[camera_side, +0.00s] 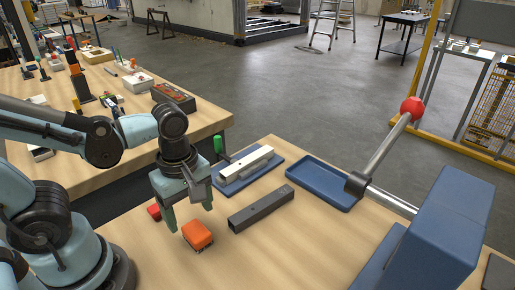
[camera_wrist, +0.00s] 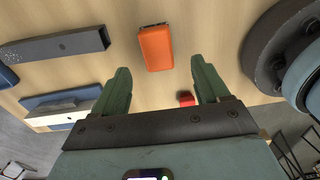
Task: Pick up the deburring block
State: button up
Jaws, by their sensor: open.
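An orange block with a dark underside (camera_side: 198,234), which I take to be the deburring block, lies on the wooden bench. It also shows in the wrist view (camera_wrist: 156,47), at top centre, beyond the fingertips. My gripper (camera_side: 190,210) has green fingers pointing down, spread apart with nothing between them. It is above and slightly behind the block in the side view. In the wrist view both fingers of my gripper (camera_wrist: 161,75) show, with the block ahead of the gap and not between them.
A dark grey square tube (camera_side: 261,208) lies right of the block. Behind it is a blue fixture with a pale bar (camera_side: 247,165), then a blue tray (camera_side: 315,183). A small red object (camera_side: 154,211) sits left. A red-knobbed lever (camera_side: 412,107) rises at right. Bench in front is clear.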

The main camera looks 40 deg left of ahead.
aim_at(196, 229)
jog(key=shift+w+d+f, duration=0.1)
jog(key=shift+d+f, duration=0.05)
jog(key=shift+f, duration=0.95)
jog(key=shift+w+d+f, duration=0.1)
jog(key=shift+f, duration=2.05)
jog(key=c, duration=1.1)
jog(key=shift+r, duration=0.2)
jog(key=shift+s+r, duration=0.1)
jog(key=shift+r, duration=0.6)
jog(key=r, duration=0.2)
jog(key=shift+s+d+r, duration=0.25)
jog(key=shift+d+r, duration=0.05)
jog(key=shift+r, duration=0.05)
jog(key=s+d+r, duration=0.6)
jog(key=s+d, duration=0.1)
jog(key=d, duration=0.1)
jog(key=shift+r, duration=0.25)
